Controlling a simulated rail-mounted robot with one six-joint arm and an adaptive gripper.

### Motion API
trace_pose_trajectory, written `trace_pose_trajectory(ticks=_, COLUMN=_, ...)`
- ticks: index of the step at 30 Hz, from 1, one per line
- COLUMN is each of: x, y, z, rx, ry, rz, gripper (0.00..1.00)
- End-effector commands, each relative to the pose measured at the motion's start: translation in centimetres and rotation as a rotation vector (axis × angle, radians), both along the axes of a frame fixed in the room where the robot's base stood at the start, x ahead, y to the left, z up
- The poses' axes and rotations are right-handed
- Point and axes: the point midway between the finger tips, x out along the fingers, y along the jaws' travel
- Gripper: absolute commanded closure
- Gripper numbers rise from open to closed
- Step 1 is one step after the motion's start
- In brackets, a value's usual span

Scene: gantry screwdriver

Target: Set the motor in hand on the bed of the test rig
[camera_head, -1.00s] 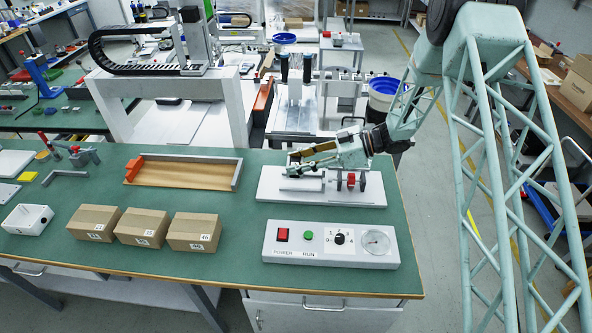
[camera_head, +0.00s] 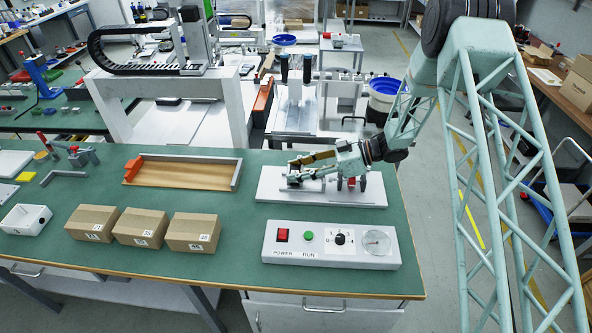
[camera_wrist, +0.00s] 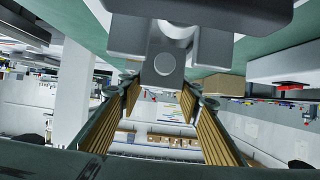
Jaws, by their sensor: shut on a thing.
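The test rig has a white base plate (camera_head: 270,193) with a red part (camera_head: 351,182) between dark discs on its right half. My gripper (camera_head: 296,172) is over the left part of the rig, its fingers reaching left and low. A small grey body, seemingly the motor (camera_head: 293,181), shows at the fingertips, close above or at the bed; contact cannot be told. The fingers partly hide the motor and the bed.
A control panel (camera_head: 331,256) with red and green buttons stands in front of the rig. Several cardboard boxes (camera_head: 141,228) stand to its left. A wooden-floored tray (camera_head: 180,175) lies left of the rig. Green bench is clear between the tray and boxes.

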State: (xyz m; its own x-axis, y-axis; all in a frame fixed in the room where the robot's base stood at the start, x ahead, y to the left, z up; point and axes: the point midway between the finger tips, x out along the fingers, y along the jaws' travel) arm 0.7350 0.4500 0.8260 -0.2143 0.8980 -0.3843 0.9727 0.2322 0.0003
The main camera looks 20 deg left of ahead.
Motion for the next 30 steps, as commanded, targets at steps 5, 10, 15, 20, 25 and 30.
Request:
trace_pose_trajectory(ticks=5, x=0.0, y=0.0, z=-0.2, rx=0.001, ry=0.000, rz=0.000, gripper=0.93)
trace_pose_trajectory(ticks=10, x=0.0, y=0.0, z=-0.5, rx=0.001, ry=0.000, rz=0.000, gripper=0.93)
trace_pose_trajectory(ticks=15, x=0.0, y=0.0, z=-0.8, rx=0.001, ry=0.000, rz=0.000, gripper=0.93)
trace_pose_trajectory(ticks=20, x=0.0, y=0.0, z=-1.0, rx=0.000, ry=0.001, rz=0.000, gripper=0.93)
trace_pose_trajectory(ticks=25, x=-0.1, y=0.0, z=-1.2, rx=-0.002, ry=0.003, rz=0.000, gripper=0.56)
trace_pose_trajectory(ticks=30, x=-0.2, y=-0.1, z=-1.3, rx=-0.003, ry=0.004, rz=0.000, gripper=0.54)
